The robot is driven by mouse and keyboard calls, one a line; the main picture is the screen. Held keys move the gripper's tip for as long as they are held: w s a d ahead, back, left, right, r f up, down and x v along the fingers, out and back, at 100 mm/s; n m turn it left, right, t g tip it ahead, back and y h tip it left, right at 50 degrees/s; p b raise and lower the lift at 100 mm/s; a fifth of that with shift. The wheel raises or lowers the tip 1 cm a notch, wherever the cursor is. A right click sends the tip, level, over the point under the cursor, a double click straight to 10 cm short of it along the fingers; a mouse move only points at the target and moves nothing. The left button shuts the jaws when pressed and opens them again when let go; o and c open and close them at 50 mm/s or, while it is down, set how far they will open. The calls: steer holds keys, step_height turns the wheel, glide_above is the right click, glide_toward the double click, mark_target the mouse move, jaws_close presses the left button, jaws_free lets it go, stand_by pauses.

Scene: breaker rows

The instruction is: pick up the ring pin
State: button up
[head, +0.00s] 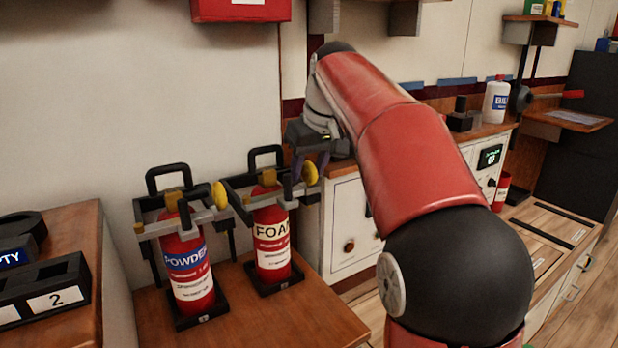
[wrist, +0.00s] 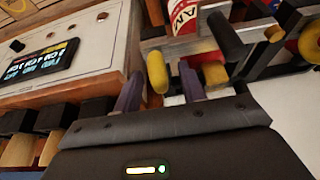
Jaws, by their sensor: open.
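Two red extinguishers stand in black bases on a wooden top: the POWDER one (head: 190,268) and the FOAM one (head: 271,243). Each has a yellow ring pin at its head, one on POWDER (head: 219,194) and one on FOAM (head: 310,174). My gripper (head: 311,165) is open at the FOAM ring pin, fingers pointing down. In the wrist view, this yellow ring (wrist: 157,72) appears between the two purple-grey fingertips of my gripper (wrist: 160,85). I cannot tell whether either finger touches it. The POWDER ring (wrist: 311,43) shows at the right edge there.
Grey brackets and black handles (head: 265,155) surround the extinguisher heads, close to my gripper. A white cabinet (head: 348,235) stands just right of FOAM. A counter with a black holder marked 2 (head: 50,290) is at left. A white bottle (head: 496,100) stands further back.

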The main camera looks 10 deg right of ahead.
jaws_close()
steer(key=shift+r, duration=0.15)
